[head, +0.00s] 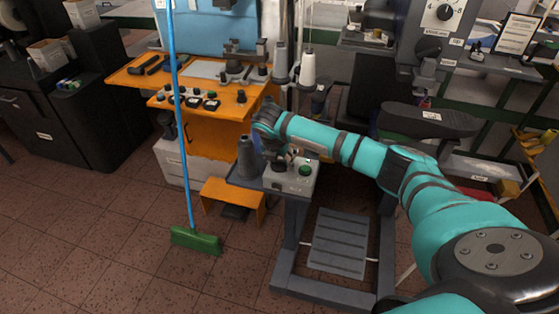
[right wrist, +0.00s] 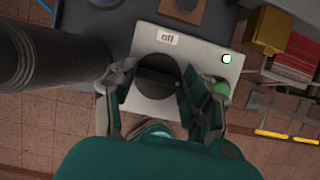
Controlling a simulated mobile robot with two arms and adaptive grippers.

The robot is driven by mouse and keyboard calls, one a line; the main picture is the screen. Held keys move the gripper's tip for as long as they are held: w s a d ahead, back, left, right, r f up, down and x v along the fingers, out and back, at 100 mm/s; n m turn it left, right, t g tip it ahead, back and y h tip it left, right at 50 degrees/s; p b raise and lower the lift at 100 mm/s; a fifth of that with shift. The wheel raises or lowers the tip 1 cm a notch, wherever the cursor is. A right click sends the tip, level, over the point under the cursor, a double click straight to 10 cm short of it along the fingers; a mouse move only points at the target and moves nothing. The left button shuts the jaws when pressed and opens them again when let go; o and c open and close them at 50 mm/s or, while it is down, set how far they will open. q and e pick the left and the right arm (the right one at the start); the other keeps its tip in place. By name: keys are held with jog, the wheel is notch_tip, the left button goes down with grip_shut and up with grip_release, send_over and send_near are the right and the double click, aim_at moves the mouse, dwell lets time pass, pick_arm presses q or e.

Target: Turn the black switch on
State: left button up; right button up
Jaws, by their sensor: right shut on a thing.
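The black switch is a round knob (right wrist: 156,88) with a raised grip bar on a pale control box (right wrist: 148,32). A label reading "off" (right wrist: 167,38) sits just above the knob in the right wrist view. My right gripper (right wrist: 155,92) has one finger on each side of the knob and is shut on it. In the head view the box (head: 297,184) stands on a small grey stand, and my right gripper (head: 277,158) reaches it from above, hiding most of the knob. My left gripper is not in view.
A dark grey cone (head: 249,160) stands close left of the box. A green button (head: 305,170) is on the box. An orange bench (head: 215,105) with small parts is behind, and a blue-handled green broom (head: 196,240) stands left. The tiled floor at left is clear.

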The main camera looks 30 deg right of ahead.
dwell(0.3)
jog(key=o, duration=1.2)
jog(key=shift+c, duration=0.2)
jog(key=v, duration=1.2)
jog(key=shift+w, duration=0.1)
